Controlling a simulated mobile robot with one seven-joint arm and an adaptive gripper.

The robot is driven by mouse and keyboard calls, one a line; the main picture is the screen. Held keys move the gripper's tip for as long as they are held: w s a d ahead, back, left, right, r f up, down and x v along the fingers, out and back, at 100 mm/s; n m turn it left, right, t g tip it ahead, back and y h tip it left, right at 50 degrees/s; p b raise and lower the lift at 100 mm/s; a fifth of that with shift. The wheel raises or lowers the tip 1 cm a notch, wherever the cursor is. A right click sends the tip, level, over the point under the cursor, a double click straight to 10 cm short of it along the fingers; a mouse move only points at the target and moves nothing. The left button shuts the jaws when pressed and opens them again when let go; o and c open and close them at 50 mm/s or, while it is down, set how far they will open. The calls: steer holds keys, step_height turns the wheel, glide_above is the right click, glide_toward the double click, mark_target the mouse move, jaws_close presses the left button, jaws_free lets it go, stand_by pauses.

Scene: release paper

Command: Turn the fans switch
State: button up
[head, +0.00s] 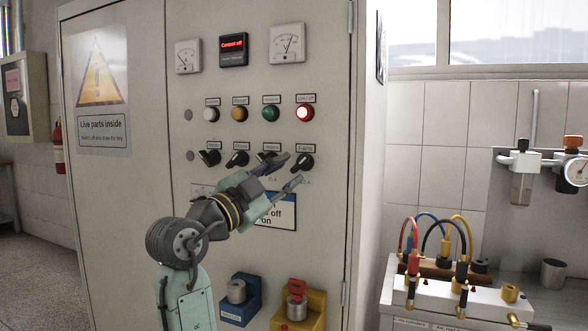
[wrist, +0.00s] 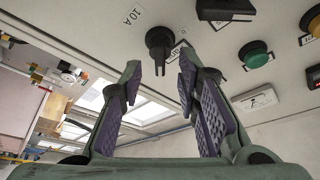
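The fans switch (head: 303,163) is a black rotary knob, rightmost in the lower row on the grey cabinet door; the small label above it seems to read "Fans". My gripper (head: 291,170) is in front of the door, its fingertips just left of and below this knob in the head view. In the wrist view my gripper (wrist: 160,67) is open and empty. The black knob (wrist: 158,39) shows between and beyond the two fingertips, near a "10 A" marking. I cannot tell whether a finger touches it.
Several other black knobs (head: 209,157) sit to the left in the same row. Above are coloured buttons, including a lit red one (head: 305,113), and a display (head: 233,49) reading "Control off". A bench with hoses (head: 450,300) stands right of the cabinet (head: 330,200).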

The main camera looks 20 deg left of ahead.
steer(key=v, duration=0.8)
steer(key=shift+f, duration=0.1)
